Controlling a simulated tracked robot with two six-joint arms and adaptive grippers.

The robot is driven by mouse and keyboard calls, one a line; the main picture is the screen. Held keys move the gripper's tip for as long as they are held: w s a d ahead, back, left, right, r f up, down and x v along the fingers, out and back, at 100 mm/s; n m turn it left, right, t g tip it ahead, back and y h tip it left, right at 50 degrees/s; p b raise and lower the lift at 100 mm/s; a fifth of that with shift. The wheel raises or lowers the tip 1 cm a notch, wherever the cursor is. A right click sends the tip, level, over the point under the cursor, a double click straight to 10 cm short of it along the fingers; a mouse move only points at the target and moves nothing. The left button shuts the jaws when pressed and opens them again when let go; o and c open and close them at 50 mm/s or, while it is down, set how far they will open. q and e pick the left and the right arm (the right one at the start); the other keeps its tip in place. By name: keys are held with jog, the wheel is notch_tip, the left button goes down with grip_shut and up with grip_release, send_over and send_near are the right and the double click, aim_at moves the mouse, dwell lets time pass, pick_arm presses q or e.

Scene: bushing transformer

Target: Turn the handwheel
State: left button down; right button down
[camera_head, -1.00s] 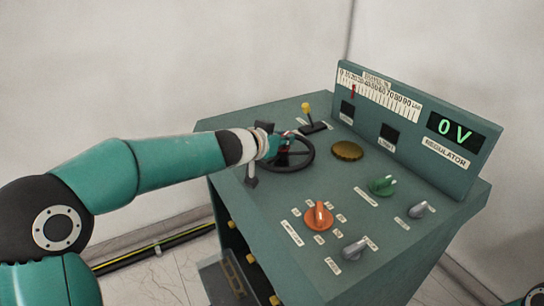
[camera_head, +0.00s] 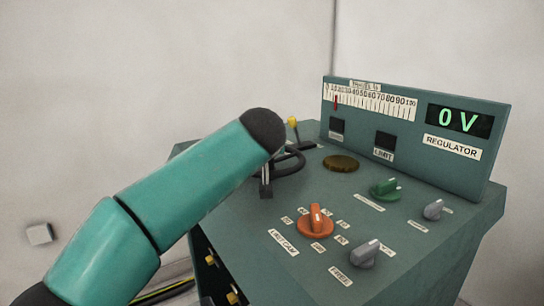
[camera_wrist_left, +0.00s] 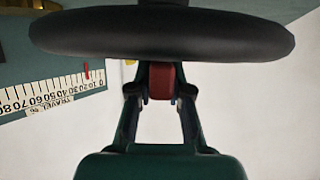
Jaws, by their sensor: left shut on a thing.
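The black handwheel (camera_head: 299,162) sits on the green console's top, at its left side in the head view. My left arm covers much of it, and only part of its rim shows. My left gripper (camera_wrist_left: 160,86) is mostly hidden behind the arm in the head view. In the left wrist view its fingers are closed on a red part (camera_wrist_left: 161,80) at the wheel. The display (camera_head: 459,121) reads 0 V.
The console top also carries a yellow-tipped lever (camera_head: 293,122), a brass disc (camera_head: 341,163), an orange knob (camera_head: 315,222), a green knob (camera_head: 385,188) and two grey knobs. The scale panel rises along the back. A plain wall stands behind.

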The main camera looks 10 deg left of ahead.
pick_arm(q)
jog(key=shift+d+n+g+y+p, duration=0.15)
jog(key=shift+n+g+y+p, duration=0.25)
jog(key=shift+n+y, duration=0.65)
jog(key=n+g+y+p, duration=0.2)
jog(key=p, duration=0.3)
jog(key=n+g+y+p, duration=0.2)
jog(key=n+p, duration=0.1)
jog(key=p, duration=0.3)
jog(key=n+g+y+p, duration=0.2)
jog(key=n+y+p, duration=0.1)
jog(key=p, duration=0.2)
jog(key=shift+r, duration=0.25)
jog(key=shift+f+g+p, duration=0.2)
jog(key=shift+g+p, duration=0.1)
jog(key=shift+p, duration=0.55)
jog(key=shift+f, duration=0.15)
jog(key=shift+n, duration=0.25)
jog(key=c, duration=1.1)
grip_release()
